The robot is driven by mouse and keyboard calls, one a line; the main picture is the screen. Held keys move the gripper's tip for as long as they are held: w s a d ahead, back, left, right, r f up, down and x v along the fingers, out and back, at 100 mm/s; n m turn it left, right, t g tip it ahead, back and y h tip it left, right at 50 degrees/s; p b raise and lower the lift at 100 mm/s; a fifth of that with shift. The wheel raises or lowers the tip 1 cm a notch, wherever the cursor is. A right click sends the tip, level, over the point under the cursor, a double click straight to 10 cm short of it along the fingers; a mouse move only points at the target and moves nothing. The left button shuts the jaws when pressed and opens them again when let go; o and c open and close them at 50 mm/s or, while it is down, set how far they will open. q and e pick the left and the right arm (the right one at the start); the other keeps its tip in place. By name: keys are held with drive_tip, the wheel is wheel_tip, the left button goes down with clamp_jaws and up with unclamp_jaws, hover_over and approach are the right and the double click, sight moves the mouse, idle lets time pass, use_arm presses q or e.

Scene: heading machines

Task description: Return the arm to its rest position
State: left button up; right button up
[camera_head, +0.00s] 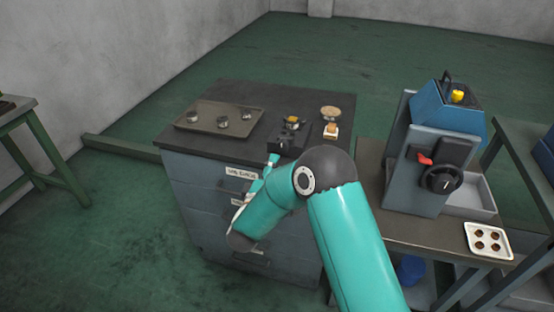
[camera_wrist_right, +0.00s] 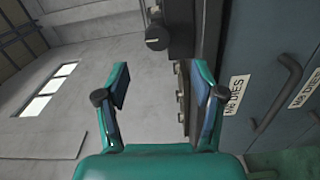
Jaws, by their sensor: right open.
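My right arm is teal with a dark grey elbow and comes in from the bottom of the head view, bent in front of the dark-topped cabinet (camera_head: 300,92). My right gripper (camera_wrist_right: 160,74) is open in the right wrist view, with nothing between its fingers. The cabinet's blue-grey drawer front (camera_wrist_right: 262,50) with a label is close on the right of that view. In the head view the gripper is partly hidden by my own arm near the cabinet's front edge. My left gripper is not in view.
A tray (camera_head: 213,126) with small metal parts, a dark fixture (camera_head: 287,140) and a small scale-like item (camera_head: 330,129) stand on the cabinet. A blue machine (camera_head: 415,165) and a white tray of round parts (camera_head: 487,241) are on the right bench. Green floor lies open at left.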

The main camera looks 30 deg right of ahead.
drive_tip(key=shift+v, duration=1)
drive_tip(key=shift+d, duration=0.1)
wheel_tip(320, 180, down, 7)
drive_tip(key=s+d+n+y, duration=0.1)
drive_tip(key=s+d+n, duration=0.1)
drive_tip(key=s+a+f+m+g+y, duration=0.1)
drive_tip(key=s+a+f+y, duration=0.3)
drive_tip(key=f, duration=0.3)
drive_tip(key=s+a+f+m+g+y, duration=0.1)
drive_tip(key=s+a+f+y, duration=0.1)
drive_tip(key=a+f+y, duration=0.4)
drive_tip(key=s+a+f+m+g+y, duration=0.3)
drive_tip(key=s+a, duration=0.3)
drive_tip(key=s, duration=0.4)
drive_tip(key=s+a+f+m+g+y, duration=0.3)
drive_tip(key=s+a+m+g, duration=0.3)
drive_tip(key=s, duration=0.4)
drive_tip(key=shift+s+f+y, duration=0.2)
drive_tip(key=shift+f+y, duration=0.1)
drive_tip(key=shift+f, duration=0.6)
